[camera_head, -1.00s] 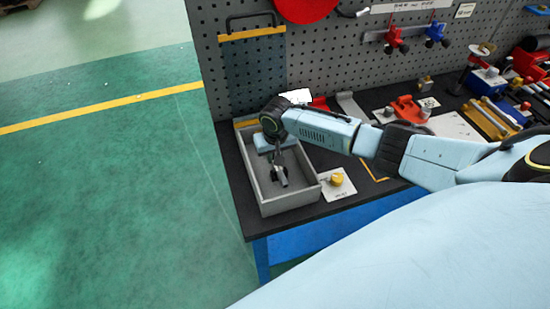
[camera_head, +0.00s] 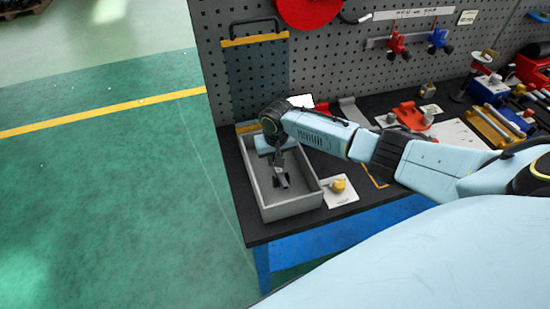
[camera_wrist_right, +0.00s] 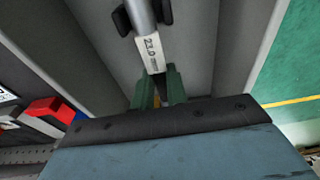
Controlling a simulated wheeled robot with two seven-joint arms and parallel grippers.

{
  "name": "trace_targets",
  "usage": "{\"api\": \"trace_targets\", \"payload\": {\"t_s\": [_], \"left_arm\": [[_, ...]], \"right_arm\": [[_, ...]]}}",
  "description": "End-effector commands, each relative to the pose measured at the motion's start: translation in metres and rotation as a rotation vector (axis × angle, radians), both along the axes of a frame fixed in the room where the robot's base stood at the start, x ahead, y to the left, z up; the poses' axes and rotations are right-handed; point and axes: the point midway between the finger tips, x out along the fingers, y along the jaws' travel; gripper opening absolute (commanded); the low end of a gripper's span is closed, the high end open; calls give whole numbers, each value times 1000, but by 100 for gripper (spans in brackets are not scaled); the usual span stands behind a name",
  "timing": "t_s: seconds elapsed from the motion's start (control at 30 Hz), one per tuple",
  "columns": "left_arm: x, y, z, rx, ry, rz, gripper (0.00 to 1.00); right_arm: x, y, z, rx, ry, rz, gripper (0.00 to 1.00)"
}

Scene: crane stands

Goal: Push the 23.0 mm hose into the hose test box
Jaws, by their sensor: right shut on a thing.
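The hose test box appears to be the grey open-topped box (camera_head: 295,208) at the left end of the bench. My right gripper (camera_head: 282,181) reaches down inside it. In the right wrist view the black pads of my right gripper (camera_wrist_right: 143,14) are shut on a short grey hose with a white label reading 23.0 (camera_wrist_right: 152,52). The hose is between the pads, within the box walls. Its far end is out of the wrist view, so I cannot tell whether it touches the box floor. My left gripper is not in view.
A yellow knob (camera_head: 339,185) on a white card stands just right of the box. A pegboard (camera_head: 340,60) rises behind the bench. Red, blue and yellow fixtures (camera_head: 490,120) crowd the bench's right side. Green floor lies open to the left.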

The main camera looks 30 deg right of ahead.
Motion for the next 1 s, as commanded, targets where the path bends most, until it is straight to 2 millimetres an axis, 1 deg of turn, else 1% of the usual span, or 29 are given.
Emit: {"api": "trace_targets", "payload": {"t_s": [0.2,0.23,0.4,0.67,0.77,0.87,0.97,1.0], "left_arm": [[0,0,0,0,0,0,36],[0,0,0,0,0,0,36],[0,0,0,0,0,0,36],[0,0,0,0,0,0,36],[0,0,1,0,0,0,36],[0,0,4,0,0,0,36],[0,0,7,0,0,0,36],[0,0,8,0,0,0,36]], "right_arm": [[1,0,1,0,-2,0,0],[1,0,1,0,-2,0,17],[1,0,1,0,-1,0,39],[0,0,0,-1,1,0,40],[0,0,4,-1,0,0,40],[-1,0,15,1,-1,1,40],[-3,0,32,-1,-3,1,40],[-4,1,41,1,-4,1,40]]}}
